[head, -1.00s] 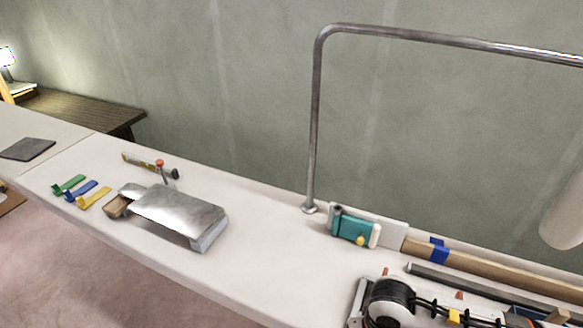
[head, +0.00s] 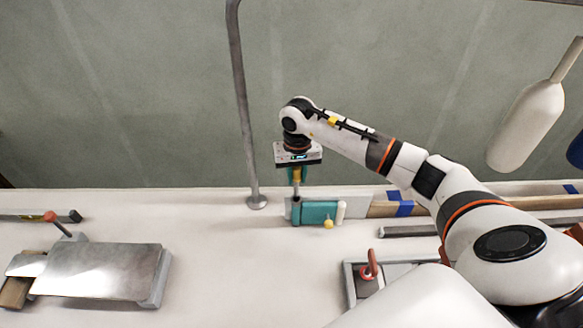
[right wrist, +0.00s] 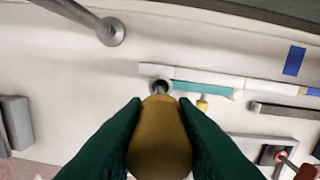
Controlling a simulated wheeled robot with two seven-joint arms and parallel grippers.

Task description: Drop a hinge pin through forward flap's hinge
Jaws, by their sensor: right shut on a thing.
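A teal flap (head: 315,212) with a yellow knob lies against a pale plate at the back of the bench. It also shows in the right wrist view (right wrist: 205,90). A dark round hinge opening (right wrist: 161,84) is at its left end. My right gripper (head: 297,176) points down over that end, its dark green fingers shut on a hinge pin with a yellow-brown grip (right wrist: 160,135). The pin's grey shaft points at the opening and overlaps it in the right wrist view. I cannot tell whether the tip is inside. My left gripper is not in view.
A metal post (head: 246,120) rises from the bench just left of the flap. A silver-topped block (head: 97,268) stands at the left. A grey tray with a red hook (head: 370,265) lies in front, to the right. The bench (head: 250,275) between them is clear.

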